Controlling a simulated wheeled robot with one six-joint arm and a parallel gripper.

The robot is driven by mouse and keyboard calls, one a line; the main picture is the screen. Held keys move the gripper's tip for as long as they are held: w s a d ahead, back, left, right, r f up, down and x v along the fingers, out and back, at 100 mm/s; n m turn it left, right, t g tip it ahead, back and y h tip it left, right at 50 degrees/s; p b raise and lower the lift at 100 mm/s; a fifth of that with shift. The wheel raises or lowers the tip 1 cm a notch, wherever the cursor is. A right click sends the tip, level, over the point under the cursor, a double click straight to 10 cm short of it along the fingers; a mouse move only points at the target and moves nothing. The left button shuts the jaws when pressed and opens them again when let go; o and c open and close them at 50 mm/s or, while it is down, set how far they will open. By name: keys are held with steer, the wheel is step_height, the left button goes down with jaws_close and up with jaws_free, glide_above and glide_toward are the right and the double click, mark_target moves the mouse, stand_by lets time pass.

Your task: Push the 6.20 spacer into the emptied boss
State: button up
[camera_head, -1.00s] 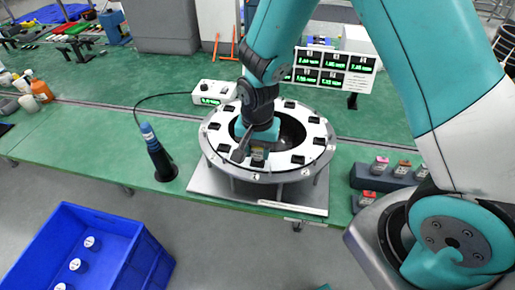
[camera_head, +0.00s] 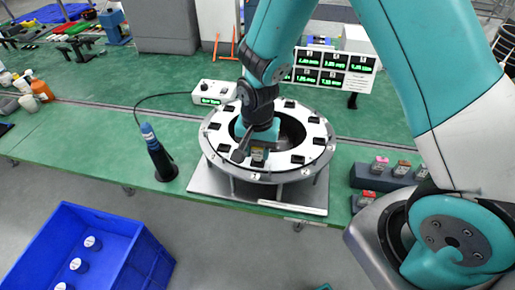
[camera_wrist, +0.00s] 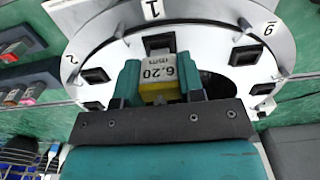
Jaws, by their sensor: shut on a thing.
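The 6.20 spacer (camera_wrist: 160,70) shows in the wrist view as a white-topped block printed "6.20 mm" with a yellow part below. My gripper (camera_wrist: 160,82) is shut on it, with one teal finger on each side. In the head view my gripper (camera_head: 258,150) is over the near part of the round white ring (camera_head: 212,137). The ring carries several black square bosses; one boss (camera_wrist: 245,55) shows to the right of the spacer in the wrist view. The spot under the spacer is hidden, so I cannot tell whether it has entered a boss.
A dark probe in a stand (camera_head: 160,155) and a small readout box (camera_head: 214,92) are left of the ring. Green-lit displays (camera_head: 335,70) stand behind. A dark rack with coloured-topped blocks (camera_head: 385,176) is at right. A blue crate (camera_head: 75,222) is at front left.

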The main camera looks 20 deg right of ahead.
steer(key=shift+f+b, duration=0.4)
steer(key=shift+f, duration=0.2)
steer(key=o, duration=1.1)
steer(key=shift+c, duration=0.2)
steer(key=shift+r, duration=0.15)
step_height(320, 180, up, 17)
steer(key=b, duration=0.2)
steer(key=shift+r, duration=0.1)
